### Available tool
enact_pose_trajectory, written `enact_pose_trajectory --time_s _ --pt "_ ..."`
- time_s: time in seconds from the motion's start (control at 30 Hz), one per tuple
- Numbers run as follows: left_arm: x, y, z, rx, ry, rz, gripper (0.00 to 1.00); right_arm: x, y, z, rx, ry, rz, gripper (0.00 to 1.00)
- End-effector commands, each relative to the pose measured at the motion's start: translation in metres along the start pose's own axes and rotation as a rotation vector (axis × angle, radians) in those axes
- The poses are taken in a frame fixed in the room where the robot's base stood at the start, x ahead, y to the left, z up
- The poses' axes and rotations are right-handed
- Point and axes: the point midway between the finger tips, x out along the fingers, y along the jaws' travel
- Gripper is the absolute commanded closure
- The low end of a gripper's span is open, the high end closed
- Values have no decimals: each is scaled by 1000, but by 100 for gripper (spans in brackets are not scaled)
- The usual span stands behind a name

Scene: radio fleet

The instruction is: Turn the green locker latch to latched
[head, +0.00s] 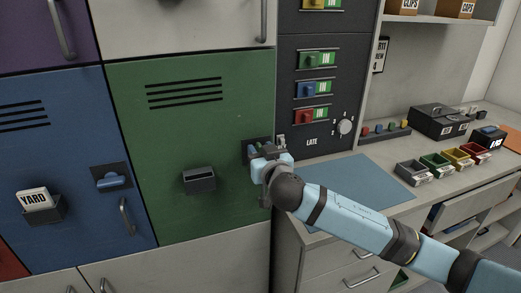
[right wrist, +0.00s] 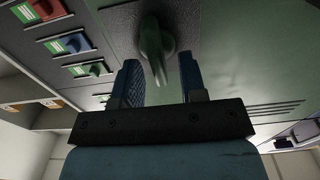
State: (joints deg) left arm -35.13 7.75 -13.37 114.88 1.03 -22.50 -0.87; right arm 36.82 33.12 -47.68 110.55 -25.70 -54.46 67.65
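The green locker door (head: 190,125) is shut, with a vent at its top. Its latch shows in the right wrist view as a green handle (right wrist: 152,52) on a round base. In the head view my gripper mostly covers the latch, and only its dark backing plate (head: 249,145) shows clearly. My right gripper (head: 258,150) is at the latch. In the right wrist view its two fingers (right wrist: 160,78) are apart, one on each side of the green handle, with a gap visible on both sides. My left gripper is not in view.
An empty card holder (head: 199,180) sticks out of the green door. The blue locker (head: 60,140) beside it has a blue latch (head: 112,181). A dark panel with coloured switches (head: 316,88) stands right of the locker. A desk with a blue mat (head: 365,182) and small bins (head: 412,173) lies further right.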

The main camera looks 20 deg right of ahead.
Motion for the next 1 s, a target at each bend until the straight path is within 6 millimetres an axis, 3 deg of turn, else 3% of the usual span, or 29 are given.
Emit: enact_pose_trajectory --time_s 0.33,0.5,1.0 --pt "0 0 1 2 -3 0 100 4 0 1 0 -1 0 64" --pt "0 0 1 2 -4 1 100 3 0 1 0 -1 0 100" --pt "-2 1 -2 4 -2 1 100 3 -2 1 -89 -3 1 100"
